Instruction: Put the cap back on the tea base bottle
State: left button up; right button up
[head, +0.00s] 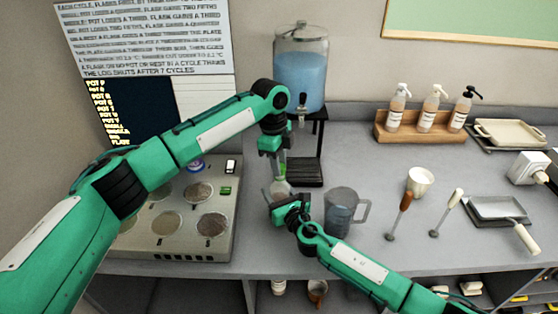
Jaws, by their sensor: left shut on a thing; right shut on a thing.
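The tea base bottle (281,188) is small and pale, between my two grippers in front of the dispenser stand. My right gripper (275,202) comes in from the lower right and is shut on it low down. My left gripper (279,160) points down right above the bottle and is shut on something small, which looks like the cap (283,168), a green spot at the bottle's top. The fingers hide much of both, and I cannot tell whether the cap touches the bottle's neck.
A drink dispenser (301,70) with blue liquid stands behind on a black stand (318,150). A glass jug (341,212) is close at right. A hot plate unit (183,240) lies at left.

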pick_arm(q)
jog(key=shift+f, duration=0.6)
dwell(0.3)
jog(key=m, duration=1)
jog(key=shift+w+d+g+y, duration=0.1)
jog(key=shift+g+y, duration=0.3)
jog(key=m, duration=0.4)
jog(key=shift+m+y, duration=0.3)
jog(key=m, duration=0.5)
jog(key=shift+m+y, duration=0.3)
jog(key=shift+m, duration=0.1)
jog(key=o, duration=0.9)
